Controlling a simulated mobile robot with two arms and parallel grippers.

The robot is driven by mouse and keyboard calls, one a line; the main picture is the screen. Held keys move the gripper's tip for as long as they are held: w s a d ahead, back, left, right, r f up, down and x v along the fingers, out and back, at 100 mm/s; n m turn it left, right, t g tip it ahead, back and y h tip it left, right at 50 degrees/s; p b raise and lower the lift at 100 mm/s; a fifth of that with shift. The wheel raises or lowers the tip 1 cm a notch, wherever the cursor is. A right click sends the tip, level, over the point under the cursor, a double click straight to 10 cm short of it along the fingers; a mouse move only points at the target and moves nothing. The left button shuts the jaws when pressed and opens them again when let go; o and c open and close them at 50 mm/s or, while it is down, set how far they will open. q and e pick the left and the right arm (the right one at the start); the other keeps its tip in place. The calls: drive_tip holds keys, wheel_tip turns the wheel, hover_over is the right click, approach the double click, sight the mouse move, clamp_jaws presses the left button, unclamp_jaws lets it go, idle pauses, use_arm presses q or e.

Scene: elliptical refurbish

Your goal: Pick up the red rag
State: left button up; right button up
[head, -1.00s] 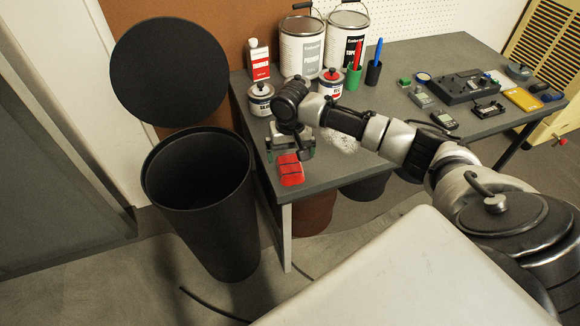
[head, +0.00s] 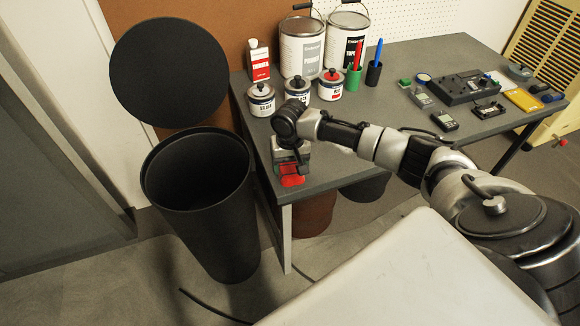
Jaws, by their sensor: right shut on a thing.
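The red rag (head: 292,181) lies at the near left corner of the grey worktable (head: 330,178) in the head view. My right gripper (head: 291,171) points down over it and is shut on it. The gripper body and wrist hide the back part of the rag. Only its red front part shows below the fingers. I cannot tell whether the rag is clear of the table top. My left gripper is not in view.
A tall open black bin (head: 200,190) stands left of the table, its round lid (head: 168,72) raised behind. Small cans (head: 261,99), big paint cans (head: 302,48) and pen cups (head: 373,73) stand at the back. Meters and tools (head: 468,88) lie at the right.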

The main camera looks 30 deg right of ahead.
sight(290, 164)
drive_tip(key=shift+r, duration=0.15)
drive_tip(key=shift+r, duration=0.6)
wheel_tip(290, 164, up, 3)
drive_tip(key=shift+w+f, duration=0.1)
drive_tip(key=s+r+p, duration=0.1)
drive_tip(key=s+r, duration=0.2)
drive_tip(key=s, duration=0.3)
drive_tip(key=s+d+r, duration=0.1)
drive_tip(key=s+r, duration=0.2)
drive_tip(key=s, duration=0.2)
drive_tip(key=shift+s+r+p, duration=0.35)
drive_tip(key=shift+s+r, duration=0.05)
